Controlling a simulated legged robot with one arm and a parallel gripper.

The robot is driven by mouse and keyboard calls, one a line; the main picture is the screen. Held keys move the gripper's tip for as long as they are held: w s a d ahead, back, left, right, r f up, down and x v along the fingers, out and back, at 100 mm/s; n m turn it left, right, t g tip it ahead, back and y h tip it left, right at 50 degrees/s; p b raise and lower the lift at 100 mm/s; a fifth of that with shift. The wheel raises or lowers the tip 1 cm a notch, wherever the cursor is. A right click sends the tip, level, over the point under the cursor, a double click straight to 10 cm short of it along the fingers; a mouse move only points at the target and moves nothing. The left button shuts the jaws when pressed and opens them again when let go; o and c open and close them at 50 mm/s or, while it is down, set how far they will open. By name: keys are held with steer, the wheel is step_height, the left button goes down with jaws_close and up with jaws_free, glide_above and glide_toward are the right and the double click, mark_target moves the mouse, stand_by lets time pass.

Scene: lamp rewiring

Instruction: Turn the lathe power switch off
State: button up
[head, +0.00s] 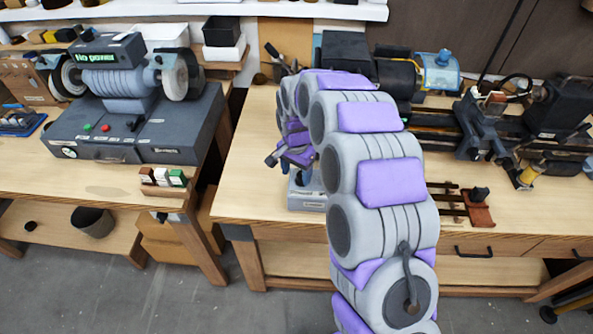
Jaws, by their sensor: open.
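The dark lathe (425,125) lies along the back of the right bench, with its motor and headstock partly behind my arm. My arm arches over the front of this bench. My gripper (280,162) is at its far end, open, pointing down and to the left, with nothing seen between its fingers. Just below it, a small grey box (306,196) stands on the bench, partly hidden by my arm and wrist. Something blue shows on top of it. I cannot tell whether it carries the lathe power switch, nor the switch's position.
A bench grinder (112,85) on the left bench has a green display reading "No power". Small blocks (163,180) sit at that bench's right edge. A gap separates the two benches. A wooden rack with tools (470,208) lies right of my arm.

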steer(key=shift+d+r, duration=0.1)
steer(key=shift+c, duration=0.7)
steer(key=d, duration=0.2)
steer(key=shift+d+r, duration=0.15)
steer(key=shift+d, duration=0.15)
steer(key=c, duration=0.5)
steer(key=shift+a, duration=0.65)
steer(key=c, duration=0.4)
steer(key=shift+d, duration=0.1)
steer(key=shift+d, duration=0.1)
